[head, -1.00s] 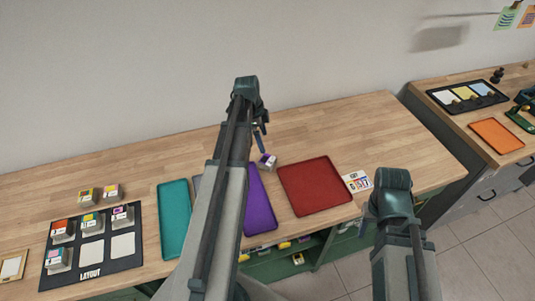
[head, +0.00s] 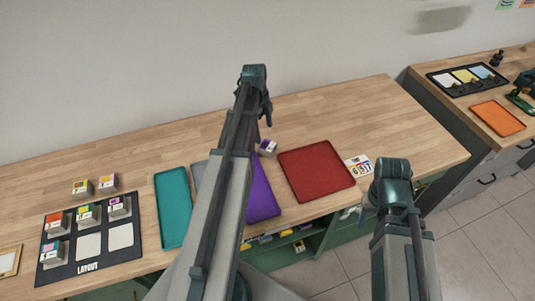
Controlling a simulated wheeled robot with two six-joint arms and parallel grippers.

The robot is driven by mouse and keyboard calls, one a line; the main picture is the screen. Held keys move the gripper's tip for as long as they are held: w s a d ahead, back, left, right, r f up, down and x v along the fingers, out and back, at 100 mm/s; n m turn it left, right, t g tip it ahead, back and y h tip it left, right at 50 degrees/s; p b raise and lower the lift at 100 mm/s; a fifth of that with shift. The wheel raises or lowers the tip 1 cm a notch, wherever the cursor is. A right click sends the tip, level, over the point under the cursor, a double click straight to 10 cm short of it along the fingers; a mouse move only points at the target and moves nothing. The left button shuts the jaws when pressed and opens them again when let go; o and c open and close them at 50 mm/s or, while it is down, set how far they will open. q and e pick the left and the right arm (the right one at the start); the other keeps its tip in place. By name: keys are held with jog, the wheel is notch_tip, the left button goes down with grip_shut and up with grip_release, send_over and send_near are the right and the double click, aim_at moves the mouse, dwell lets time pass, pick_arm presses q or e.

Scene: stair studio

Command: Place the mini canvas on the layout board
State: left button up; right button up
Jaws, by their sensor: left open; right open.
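A small white block with a purple-marked face (head: 267,147), which looks like the mini canvas, stands on the wooden table behind the purple and red trays. My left gripper (head: 268,118) hangs beyond and above it, open and apart from it; its fingers show only in small part. The black layout board (head: 88,268) lies at the far left. Several similar blocks fill its back row and front left cell; the front middle and front right cells are bare. My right gripper (head: 362,215) is near the table's front edge, mostly hidden by its arm, with nothing seen in it.
Teal (head: 172,208), purple (head: 263,190) and red (head: 315,174) trays lie along the front. Two more blocks (head: 82,188) stand behind the board. A printed card (head: 359,166) lies right of the red tray. The table's back right is clear.

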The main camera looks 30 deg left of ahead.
aim_at(267, 145)
pick_arm(q)
jog(key=shift+d+f+b, duration=0.15)
jog(key=shift+f+b, duration=0.5)
jog(key=shift+f, duration=0.25)
jog(key=shift+d+f+b, duration=0.1)
jog(key=shift+f+b, duration=0.5)
jog(key=shift+f, duration=0.3)
pick_arm(e)
jog(key=shift+f, duration=1.8)
pick_arm(q)
jog(key=shift+f, duration=0.1)
pick_arm(e)
jog(key=shift+f, duration=0.1)
pick_arm(q)
jog(key=f+b, duration=0.3)
jog(key=d+f+b, duration=0.1)
jog(key=f+b, duration=0.1)
jog(key=shift+w, duration=0.15)
pick_arm(e)
notch_tip(267, 145, down, 5)
pick_arm(q)
jog(key=c, duration=1.5)
jog(key=shift+r, duration=0.1)
jog(key=shift+r, duration=0.15)
pick_arm(e)
jog(key=shift+r, duration=0.2)
